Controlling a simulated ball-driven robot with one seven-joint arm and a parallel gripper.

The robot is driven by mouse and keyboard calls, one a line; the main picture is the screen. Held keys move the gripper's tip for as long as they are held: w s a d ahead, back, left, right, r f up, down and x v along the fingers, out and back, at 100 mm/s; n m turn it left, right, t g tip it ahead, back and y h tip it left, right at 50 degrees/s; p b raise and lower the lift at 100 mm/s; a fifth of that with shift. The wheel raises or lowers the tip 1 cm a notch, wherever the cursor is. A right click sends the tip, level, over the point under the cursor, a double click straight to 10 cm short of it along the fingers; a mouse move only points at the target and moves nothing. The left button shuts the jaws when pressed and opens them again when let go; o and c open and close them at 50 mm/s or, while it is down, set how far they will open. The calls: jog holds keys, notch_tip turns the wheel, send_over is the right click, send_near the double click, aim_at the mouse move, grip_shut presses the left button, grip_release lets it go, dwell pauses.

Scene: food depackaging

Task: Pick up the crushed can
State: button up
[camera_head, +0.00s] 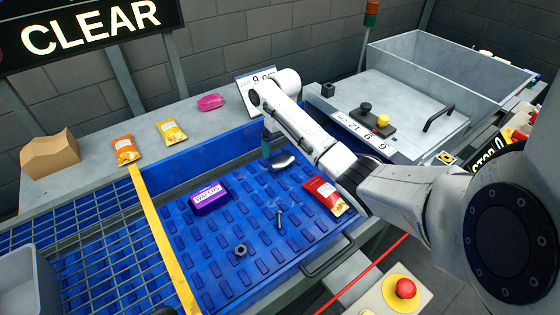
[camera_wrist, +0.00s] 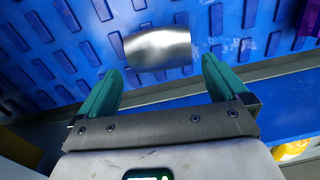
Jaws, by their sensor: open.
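The crushed can (camera_head: 283,161) is a small silver, dented cylinder lying on its side on the blue studded tray (camera_head: 205,260), near its back edge. In the wrist view the can (camera_wrist: 158,48) lies just beyond the fingertips, roughly centred between them. My gripper (camera_wrist: 161,80) has two green fingers, spread apart with nothing between them. In the head view my gripper (camera_head: 266,150) is beside the can, on its left. The arm hides part of the tray behind it.
On the tray are a purple wafers box (camera_head: 209,198), a red packet (camera_head: 325,195), a bolt (camera_head: 279,218) and a nut (camera_head: 241,250). A yellow strip (camera_head: 163,240) borders a wire grid (camera_head: 90,240) at left. The tray's blue back wall (camera_head: 205,139) stands close to my gripper.

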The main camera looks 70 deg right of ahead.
aim_at(281, 157)
jog(key=shift+s+a+f+p, duration=0.1)
jog(key=shift+f+p, duration=0.05)
jog(key=shift+f, duration=1.2)
jog(key=shift+a+f+p, duration=0.1)
jog(key=shift+f+p, duration=0.05)
jog(key=shift+f, duration=1.2)
jog(key=shift+c, duration=0.3)
jog(key=c, duration=0.6)
